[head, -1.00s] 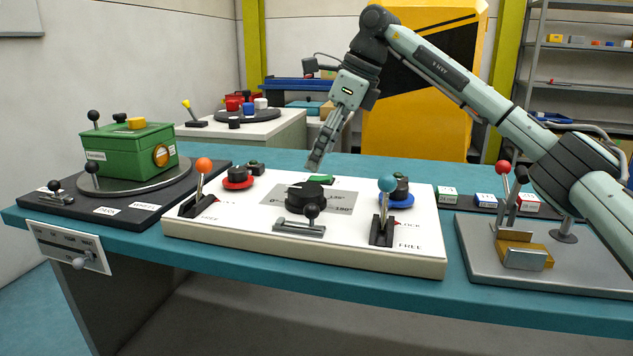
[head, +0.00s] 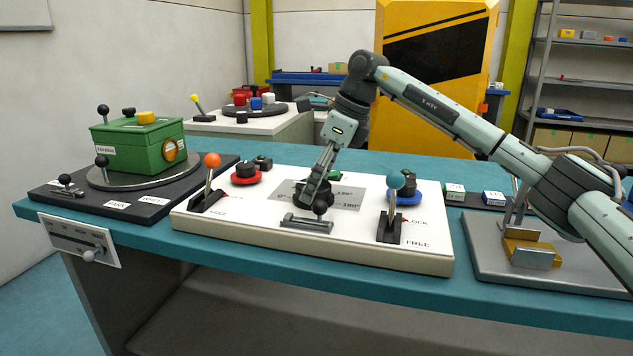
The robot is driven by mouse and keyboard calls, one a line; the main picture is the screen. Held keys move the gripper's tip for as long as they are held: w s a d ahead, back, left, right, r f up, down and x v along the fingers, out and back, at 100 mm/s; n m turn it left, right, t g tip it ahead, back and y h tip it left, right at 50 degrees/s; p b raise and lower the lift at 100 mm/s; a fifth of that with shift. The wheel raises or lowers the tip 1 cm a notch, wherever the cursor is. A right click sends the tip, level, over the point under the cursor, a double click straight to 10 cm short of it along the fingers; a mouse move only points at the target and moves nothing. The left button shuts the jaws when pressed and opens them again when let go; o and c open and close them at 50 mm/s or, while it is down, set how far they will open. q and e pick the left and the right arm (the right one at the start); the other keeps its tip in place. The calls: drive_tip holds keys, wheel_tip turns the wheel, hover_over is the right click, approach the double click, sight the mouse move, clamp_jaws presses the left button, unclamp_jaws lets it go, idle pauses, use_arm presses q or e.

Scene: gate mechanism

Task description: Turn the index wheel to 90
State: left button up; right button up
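The index wheel (head: 299,187) is a black round knob in the middle of the white panel, on a grey dial plate (head: 348,194) with angle marks; 135 and 180 show on its right side. My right gripper (head: 314,194) points down at the wheel from behind and above, its fingers overlapping it and hiding much of it. I cannot tell whether the fingers touch or grip it, nor how far apart they are. A grey slide bar with a black ball knob (head: 320,208) lies just in front of the wheel. My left gripper is not in view.
An orange-balled lever (head: 212,161) stands left of the wheel and a blue-balled lever (head: 396,181) right, by the FREE label. Behind them are a red-based knob (head: 246,174) and a blue-based knob (head: 407,193). A green box (head: 135,146) stands at the left.

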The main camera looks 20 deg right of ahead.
drive_tip(key=c, duration=0.9)
